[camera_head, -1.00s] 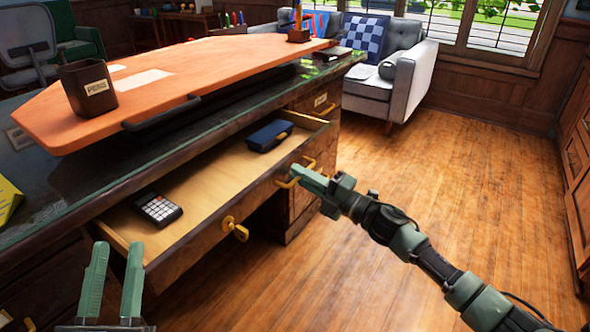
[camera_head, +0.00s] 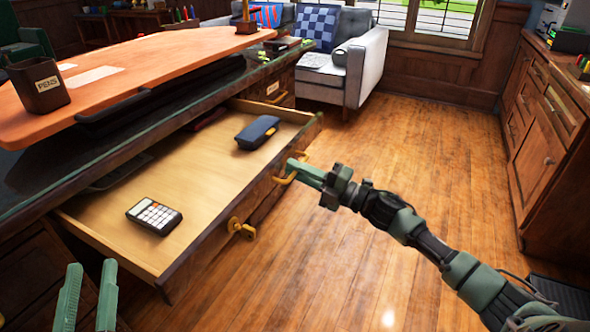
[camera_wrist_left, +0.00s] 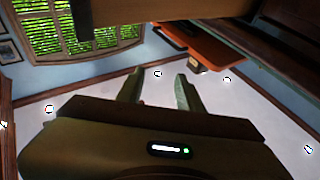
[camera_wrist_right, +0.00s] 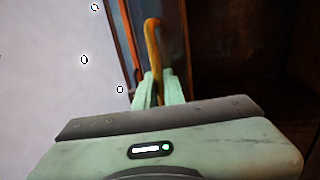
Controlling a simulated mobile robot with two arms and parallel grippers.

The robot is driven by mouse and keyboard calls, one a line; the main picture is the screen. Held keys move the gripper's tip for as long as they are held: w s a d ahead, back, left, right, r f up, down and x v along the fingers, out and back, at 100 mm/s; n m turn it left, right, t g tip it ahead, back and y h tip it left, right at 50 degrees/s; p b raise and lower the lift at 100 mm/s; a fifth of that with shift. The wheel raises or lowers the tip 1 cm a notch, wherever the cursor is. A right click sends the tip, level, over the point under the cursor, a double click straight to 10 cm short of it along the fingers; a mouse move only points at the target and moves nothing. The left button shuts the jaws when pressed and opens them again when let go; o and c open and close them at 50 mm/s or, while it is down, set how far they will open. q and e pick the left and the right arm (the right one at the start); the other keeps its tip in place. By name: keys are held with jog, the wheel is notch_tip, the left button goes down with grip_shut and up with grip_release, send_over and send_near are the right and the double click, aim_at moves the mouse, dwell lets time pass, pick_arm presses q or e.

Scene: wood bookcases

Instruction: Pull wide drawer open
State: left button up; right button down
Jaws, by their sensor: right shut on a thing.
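The wide drawer (camera_head: 178,180) of the desk stands well out, and its light wood inside shows. In it lie a calculator (camera_head: 154,215) and a dark blue case (camera_head: 257,132). My right gripper (camera_head: 296,170) is shut on the drawer's brass handle (camera_head: 284,180) at its right end. The handle also shows between the fingers in the right wrist view (camera_wrist_right: 152,45). A brass lock or knob (camera_head: 240,228) sits on the drawer front, left of that handle. My left gripper (camera_head: 87,292) is open and empty, low at the left, apart from the drawer.
The dark desk top (camera_head: 60,185) overhangs the drawer's back. An orange raised board (camera_head: 150,70) on it bears a pen cup (camera_head: 38,85). A grey sofa (camera_head: 345,60) stands behind. Cabinets (camera_head: 545,130) line the right. The wood floor between is clear.

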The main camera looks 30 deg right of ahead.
jog(key=shift+f, duration=0.1)
jog(key=c, duration=1.8)
grip_release()
